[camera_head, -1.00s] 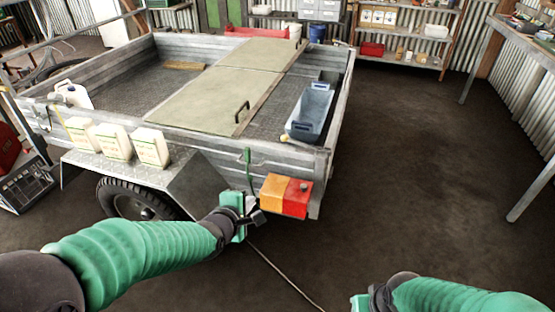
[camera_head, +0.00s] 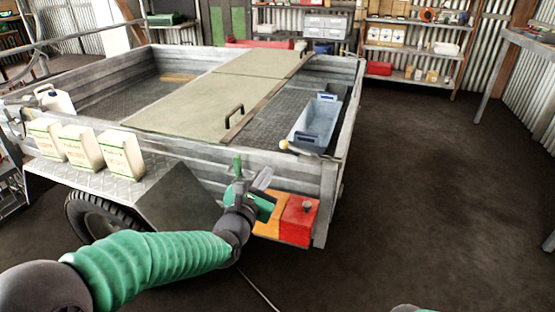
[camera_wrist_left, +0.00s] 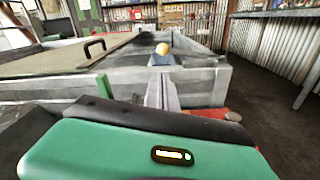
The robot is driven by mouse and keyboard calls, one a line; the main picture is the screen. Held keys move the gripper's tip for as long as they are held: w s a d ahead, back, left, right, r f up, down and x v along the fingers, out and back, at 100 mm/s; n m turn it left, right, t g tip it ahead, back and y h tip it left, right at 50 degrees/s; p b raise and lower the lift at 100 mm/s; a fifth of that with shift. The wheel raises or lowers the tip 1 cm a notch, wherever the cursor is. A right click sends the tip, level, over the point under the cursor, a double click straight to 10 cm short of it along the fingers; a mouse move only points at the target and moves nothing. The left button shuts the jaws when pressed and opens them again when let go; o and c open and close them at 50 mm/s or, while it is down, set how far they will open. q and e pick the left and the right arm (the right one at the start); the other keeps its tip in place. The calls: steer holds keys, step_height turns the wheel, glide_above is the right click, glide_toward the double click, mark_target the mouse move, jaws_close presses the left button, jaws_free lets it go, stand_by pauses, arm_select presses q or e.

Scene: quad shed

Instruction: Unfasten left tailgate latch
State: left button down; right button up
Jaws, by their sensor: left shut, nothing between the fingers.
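The trailer (camera_head: 190,155) stands with its near rear corner in front of me. A lever with a yellow ball knob (camera_head: 284,145) sits at the top of that corner; the knob also shows in the left wrist view (camera_wrist_left: 162,49). I take it for the left tailgate latch, but its catch is too small to make out. My left gripper (camera_head: 264,177) is shut and empty, just below the knob and in front of the side wall. In the left wrist view the grey fingers (camera_wrist_left: 162,92) point towards the knob, seemingly apart from it. Only a sliver of my right arm shows.
A red and orange tail light (camera_head: 297,220) is close below the left gripper. A blue-grey tub (camera_head: 316,124) lies in the trailer bed. White containers (camera_head: 121,153) stand on the fender. Floor on the right is clear.

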mark_target(278, 158)
arm_select(q)
steer(key=b+x, duration=0.3)
steer(key=x, duration=0.5)
steer(key=shift+w+d+f+b, duration=0.15)
steer(key=shift+w+b, duration=0.2)
steer(key=shift+w, duration=0.05)
steer(key=shift+w+d, duration=0.1)
steer(key=shift+w, duration=0.25)
